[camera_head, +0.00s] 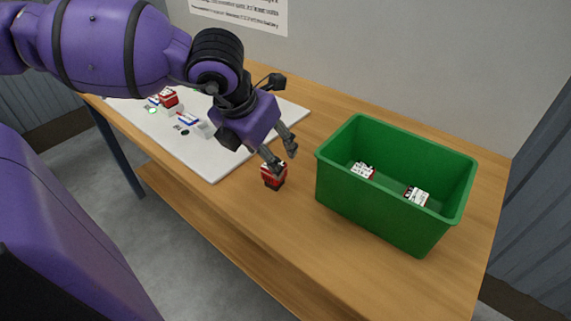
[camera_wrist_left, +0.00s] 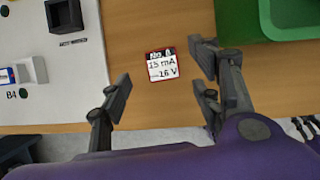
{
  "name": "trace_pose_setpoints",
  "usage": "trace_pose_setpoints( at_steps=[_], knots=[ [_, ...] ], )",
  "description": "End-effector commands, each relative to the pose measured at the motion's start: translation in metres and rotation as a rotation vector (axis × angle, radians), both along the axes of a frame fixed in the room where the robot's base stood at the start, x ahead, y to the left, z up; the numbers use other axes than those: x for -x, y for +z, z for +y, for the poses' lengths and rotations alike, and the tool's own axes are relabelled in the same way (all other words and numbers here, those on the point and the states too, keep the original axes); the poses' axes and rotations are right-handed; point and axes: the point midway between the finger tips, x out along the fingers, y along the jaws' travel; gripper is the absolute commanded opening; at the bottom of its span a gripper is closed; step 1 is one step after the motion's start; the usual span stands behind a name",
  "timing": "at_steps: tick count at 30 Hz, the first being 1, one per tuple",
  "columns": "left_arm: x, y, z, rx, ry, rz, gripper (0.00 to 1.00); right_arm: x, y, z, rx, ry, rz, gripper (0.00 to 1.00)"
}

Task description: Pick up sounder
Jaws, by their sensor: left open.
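A small red and black block with a white label, seemingly the sounder (camera_head: 273,176), stands on the wooden table between the white board and the green bin. In the left wrist view the sounder (camera_wrist_left: 162,70) shows its label, with "15 mA" and "26 V" readable. My left gripper (camera_head: 284,156) is open above it; in the head view its fingers partly cover the block's top. In the left wrist view the fingers (camera_wrist_left: 165,86) are spread, with the block between and slightly beyond them. Nothing is held. My right gripper is not clearly seen.
The green bin (camera_head: 341,195) stands close to the right of the gripper, with two labelled blocks (camera_head: 362,170) (camera_head: 417,195) inside. The white board (camera_head: 205,160) at left carries several small devices, including another red block (camera_head: 168,98). The wall rises behind the table (camera_head: 300,245).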

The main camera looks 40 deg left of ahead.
Motion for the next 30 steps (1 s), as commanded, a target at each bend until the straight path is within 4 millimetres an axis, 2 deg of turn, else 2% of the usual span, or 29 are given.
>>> trace_pose_setpoints(
  at_steps=[1, 3, 7, 16, 24, 25, 30],
  knots=[
    [-0.002, -0.010, -0.001, 0.004, 0.000, 0.004, 0.58, 0.013, -0.011, -0.002, 0.003, -0.002, 0.028, 0.27],
    [-0.005, -0.019, -0.001, 0.006, 0.001, 0.006, 0.58, 0.027, -0.021, -0.004, 0.006, -0.003, 0.058, 0.27],
    [-0.010, -0.031, -0.002, 0.007, 0.000, 0.005, 0.58, 0.039, -0.031, -0.006, 0.011, -0.005, 0.085, 0.27],
    [-0.024, -0.066, -0.003, 0.007, 0.001, 0.003, 0.58, 0.022, -0.028, -0.003, 0.006, 0.002, 0.052, 0.27],
    [-0.026, -0.069, -0.002, 0.004, 0.001, 0.003, 0.58, 0.017, -0.027, -0.001, 0.005, 0.004, 0.044, 0.27],
    [-0.026, -0.069, -0.002, 0.004, 0.001, 0.003, 0.56, 0.018, -0.027, -0.002, 0.005, 0.004, 0.045, 0.27],
    [-0.026, -0.070, -0.002, 0.005, 0.001, 0.003, 0.34, 0.022, -0.028, -0.002, 0.006, 0.002, 0.052, 0.27]
  ],
)
